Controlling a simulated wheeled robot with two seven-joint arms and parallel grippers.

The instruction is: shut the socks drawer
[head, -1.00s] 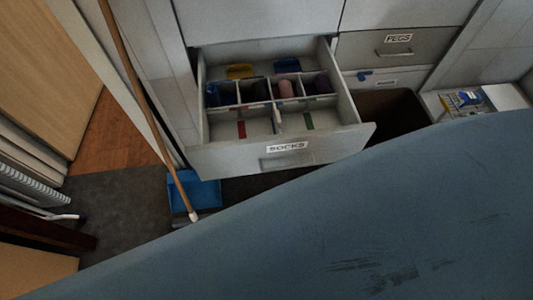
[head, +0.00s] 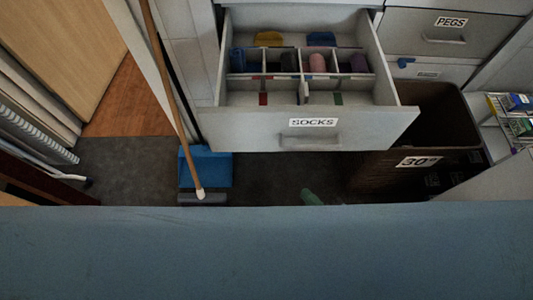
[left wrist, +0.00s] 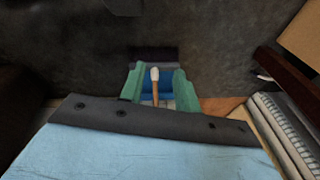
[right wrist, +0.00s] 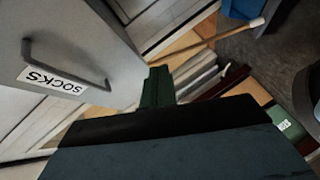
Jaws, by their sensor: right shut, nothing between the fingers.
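The socks drawer (head: 360,128) stands pulled out of the pale cabinet, its front labelled SOCKS above a bar handle (head: 310,142). Inside, dividers hold several rolled socks, with a yellow and a blue item behind. In the right wrist view, the drawer front (right wrist: 95,45) and its handle (right wrist: 66,66) are at upper left. My right gripper (right wrist: 157,72) is shut and empty, beside the drawer front and apart from the handle in the picture. Its green tip (head: 312,197) shows below the drawer in the head view. My left gripper (left wrist: 157,76) is open and empty, pointing toward the floor.
A broom (head: 170,90) leans left of the drawer, by a blue dustpan (head: 208,168). A brown bin (head: 425,120) marked 30 stands right of the drawer. The closed PEGS drawer (head: 410,35) is at upper right. Dark floor (head: 125,170) lies open at left.

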